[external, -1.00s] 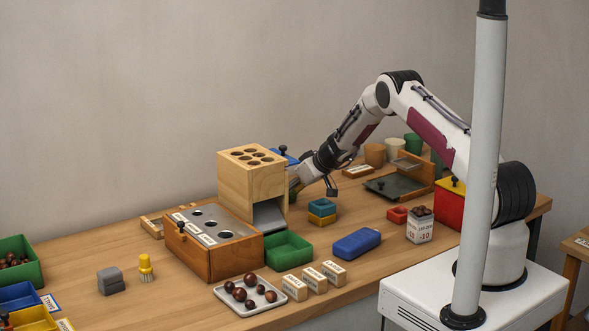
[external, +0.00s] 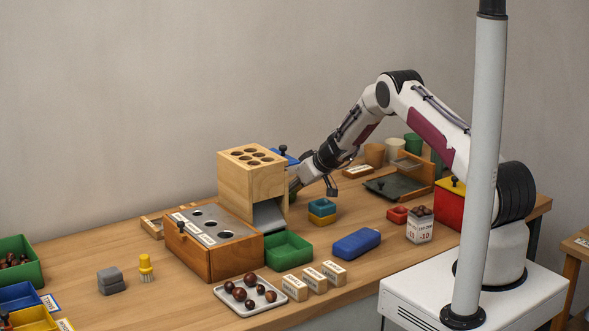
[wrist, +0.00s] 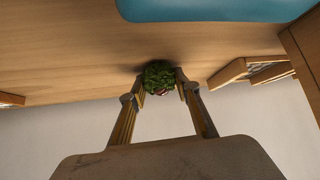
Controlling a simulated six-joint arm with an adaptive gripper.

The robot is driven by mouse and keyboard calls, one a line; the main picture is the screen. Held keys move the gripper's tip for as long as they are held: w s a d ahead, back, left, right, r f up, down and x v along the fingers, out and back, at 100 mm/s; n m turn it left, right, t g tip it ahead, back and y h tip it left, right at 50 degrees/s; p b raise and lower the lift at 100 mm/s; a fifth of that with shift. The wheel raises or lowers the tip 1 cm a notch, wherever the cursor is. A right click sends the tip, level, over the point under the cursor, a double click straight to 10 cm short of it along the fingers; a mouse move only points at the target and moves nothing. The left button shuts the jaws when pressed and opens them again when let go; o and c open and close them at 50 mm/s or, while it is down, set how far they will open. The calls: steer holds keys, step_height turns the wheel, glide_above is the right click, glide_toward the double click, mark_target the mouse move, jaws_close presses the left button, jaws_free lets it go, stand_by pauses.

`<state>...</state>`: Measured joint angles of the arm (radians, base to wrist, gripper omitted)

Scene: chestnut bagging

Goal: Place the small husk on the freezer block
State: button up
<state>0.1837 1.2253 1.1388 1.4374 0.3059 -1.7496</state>
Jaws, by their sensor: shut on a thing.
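The small husk (wrist: 158,74) is green and spiky, with a bit of brown showing at its lower side. In the wrist view my gripper (wrist: 160,87) is shut on it, one fingertip at each side. In the external view my gripper (external: 293,185) is partly hidden beside the right edge of the tall wooden box, and the husk cannot be made out clearly there. A blue block (external: 357,243), which looks like the freezer block, lies flat on the table to the right and nearer the front, well apart from my gripper.
The tall wooden box (external: 248,185) stands close left of my gripper. Small stacked teal and yellow trays (external: 321,219) stand between it and the blue block. A green tray (external: 288,258), labelled wooden blocks (external: 313,280) and a small red tray (external: 397,214) surround the block.

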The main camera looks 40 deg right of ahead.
steer(key=shift+r, duration=0.2)
steer(key=shift+r, duration=4.8)
